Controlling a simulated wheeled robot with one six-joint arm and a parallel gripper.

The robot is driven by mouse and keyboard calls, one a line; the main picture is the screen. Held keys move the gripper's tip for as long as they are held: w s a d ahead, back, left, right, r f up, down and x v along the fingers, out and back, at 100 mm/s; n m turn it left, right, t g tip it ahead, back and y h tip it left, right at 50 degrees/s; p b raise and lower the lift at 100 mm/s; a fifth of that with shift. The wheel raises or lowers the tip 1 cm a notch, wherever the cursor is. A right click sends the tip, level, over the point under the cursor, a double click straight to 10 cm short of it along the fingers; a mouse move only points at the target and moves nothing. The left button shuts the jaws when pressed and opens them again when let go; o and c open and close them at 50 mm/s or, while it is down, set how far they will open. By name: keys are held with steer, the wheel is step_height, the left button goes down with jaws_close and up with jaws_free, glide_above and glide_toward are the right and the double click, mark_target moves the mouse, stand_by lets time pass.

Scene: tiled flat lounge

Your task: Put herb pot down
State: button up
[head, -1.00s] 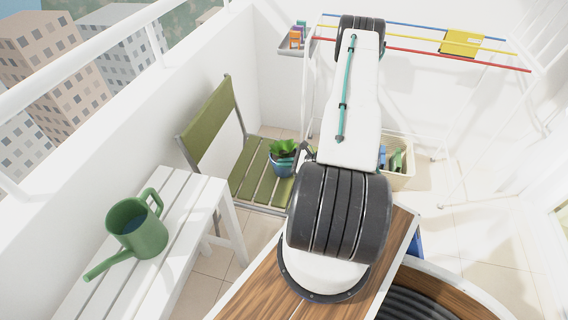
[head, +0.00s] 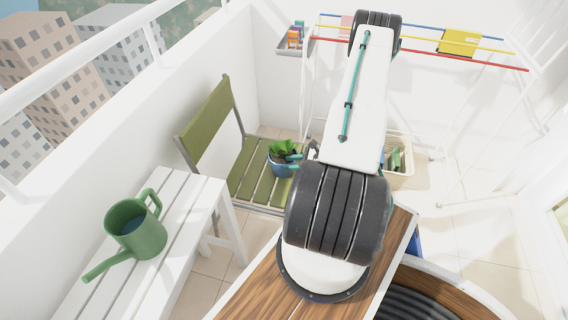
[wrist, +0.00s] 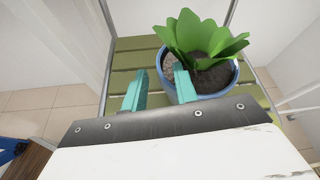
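The herb pot (head: 281,163) is a blue pot with a bright green leafy plant and dark soil. It stands upright on the slatted seat of the green folding chair (head: 247,190), and it also shows in the wrist view (wrist: 207,58). My gripper (wrist: 159,72) has two teal fingers set apart. One finger overlaps the pot's left side and the other is left of the pot over the slats. A piece of the blue rim shows between them. I cannot tell whether a finger touches the pot. In the head view, my gripper (head: 297,157) is partly hidden by my arm.
A white slatted bench (head: 165,245) with a green watering can (head: 137,230) is at left. A drying rack (head: 480,65) with a yellow cloth (head: 460,42) stands behind. A cream crate (head: 398,170) is on the floor right of the chair. A small wall shelf (head: 295,47) hangs at back.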

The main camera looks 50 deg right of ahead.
steer(key=v, duration=0.8)
steer(key=w+a+r+n+g+y, duration=0.2)
steer(key=w+a+r+n, duration=0.15)
steer(key=r, duration=0.35)
steer(key=w+a+r+n+g+y, duration=0.1)
steer(key=w+a+r+n+y, duration=0.1)
steer(key=w+r+n, duration=0.35)
steer(key=w+a+r+n+g+y, duration=0.1)
steer(key=a+r+n+g, duration=0.2)
steer(key=a+r, duration=0.4)
steer(key=w+a+r+n+g, duration=0.25)
steer(key=a+r, duration=0.35)
steer(key=r, duration=0.3)
steer(key=s+a+r+n+g+h, duration=0.2)
steer(key=s+a+r+n, duration=0.25)
steer(key=a+r, duration=0.2)
steer(key=s+a+r+n+g+h, duration=0.2)
steer(key=s+a+r+n+g, duration=0.1)
steer(key=a+r+n, duration=0.4)
steer(key=s+a+r+n+t+h, duration=0.1)
steer(key=s+a+r+n+h, duration=0.1)
steer(key=s, duration=0.3)
steer(key=s+a+r+n+t+h, duration=0.1)
steer(key=s+a+r+n+h, duration=0.1)
steer(key=s, duration=0.4)
steer(key=shift+a+r+h, duration=0.4)
steer(key=shift+r+h, duration=0.1)
steer(key=shift+h, duration=0.2)
steer(key=shift+s, duration=0.15)
